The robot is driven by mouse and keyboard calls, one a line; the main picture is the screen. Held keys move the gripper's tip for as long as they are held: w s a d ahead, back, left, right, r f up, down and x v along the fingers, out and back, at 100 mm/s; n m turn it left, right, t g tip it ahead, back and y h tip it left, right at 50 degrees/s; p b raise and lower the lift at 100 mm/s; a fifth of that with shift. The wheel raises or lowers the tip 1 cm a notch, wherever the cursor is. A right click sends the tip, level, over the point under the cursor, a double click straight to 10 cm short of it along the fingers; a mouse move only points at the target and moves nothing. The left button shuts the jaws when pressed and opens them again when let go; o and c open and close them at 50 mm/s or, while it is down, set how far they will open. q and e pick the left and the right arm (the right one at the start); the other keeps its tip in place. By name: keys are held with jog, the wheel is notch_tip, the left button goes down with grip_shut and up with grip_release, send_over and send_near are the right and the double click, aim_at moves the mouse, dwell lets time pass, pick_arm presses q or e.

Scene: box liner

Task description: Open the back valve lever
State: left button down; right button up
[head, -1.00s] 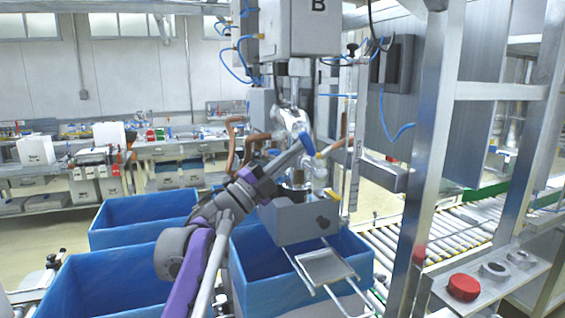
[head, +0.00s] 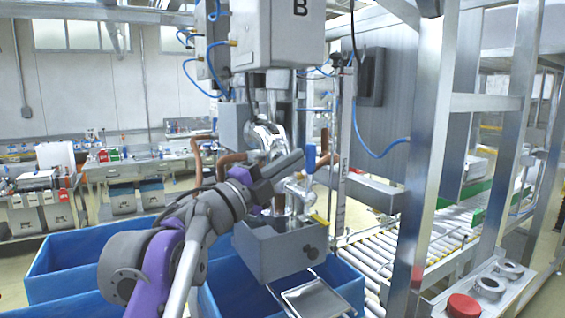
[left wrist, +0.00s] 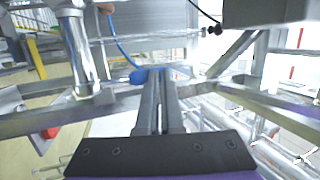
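The blue valve lever (head: 310,158) stands roughly upright on the metal pipework above the grey hopper box (head: 277,250). A yellow handle (head: 319,218) shows lower on the same pipework. My left gripper (head: 298,158) reaches in from the left, its tips just left of the blue lever. In the left wrist view my left gripper (left wrist: 160,72) has its fingers together. The blue lever (left wrist: 138,76) lies close by the fingertips; I cannot tell whether they touch. Nothing is clearly seen between the fingers. My right gripper is out of view.
Blue-lined boxes (head: 85,247) stand below and left of the hopper. A metal frame post (head: 428,160) rises on the right, near a roller conveyor (head: 360,265). A red round button (head: 463,306) is at lower right. A cabinet marked B (head: 292,35) hangs above.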

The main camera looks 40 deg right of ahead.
pick_arm(q)
jog(key=shift+s+r, duration=0.1)
jog(key=shift+s, duration=0.35)
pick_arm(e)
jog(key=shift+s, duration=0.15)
pick_arm(q)
jog(key=b+v, duration=0.2)
jog(key=v, duration=0.8)
jog(key=shift+w+a, duration=0.2)
jog(key=shift+a, duration=0.2)
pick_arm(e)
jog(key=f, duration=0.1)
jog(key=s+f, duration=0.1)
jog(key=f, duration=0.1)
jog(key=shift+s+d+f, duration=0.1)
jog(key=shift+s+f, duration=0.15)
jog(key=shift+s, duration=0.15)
